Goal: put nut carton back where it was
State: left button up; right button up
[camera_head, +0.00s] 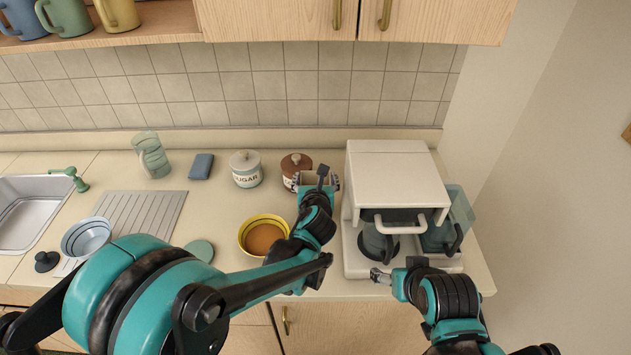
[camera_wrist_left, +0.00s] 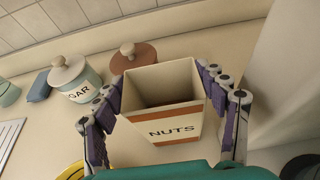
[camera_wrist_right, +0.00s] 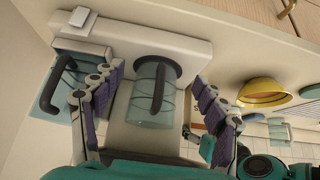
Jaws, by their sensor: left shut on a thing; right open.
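The nut carton (camera_wrist_left: 172,130) is an open-topped cream box with a reddish-brown band and the label "NUTS"; its inside looks dark. My left gripper (camera_wrist_left: 161,86) is shut on it, with fingers on both sides. In the head view my left gripper (camera_head: 318,182) is over the counter, between the brown-lidded jar and the white coffee machine, and my arm hides most of the carton. I cannot tell whether the carton touches the counter. My right gripper (camera_wrist_right: 158,98) is open and empty in front of the coffee machine's glass jug (camera_wrist_right: 154,97).
The white coffee machine (camera_head: 390,160) stands right of the carton. A sugar jar (camera_head: 246,170), a brown-lidded jar (camera_head: 296,163) and a blue sponge-like block (camera_head: 201,166) stand at the back. A yellow bowl (camera_head: 263,236) sits in front. Bare counter lies between block and bowl.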

pick_arm(q)
jog(key=shift+f, duration=0.15)
jog(key=o, duration=1.8)
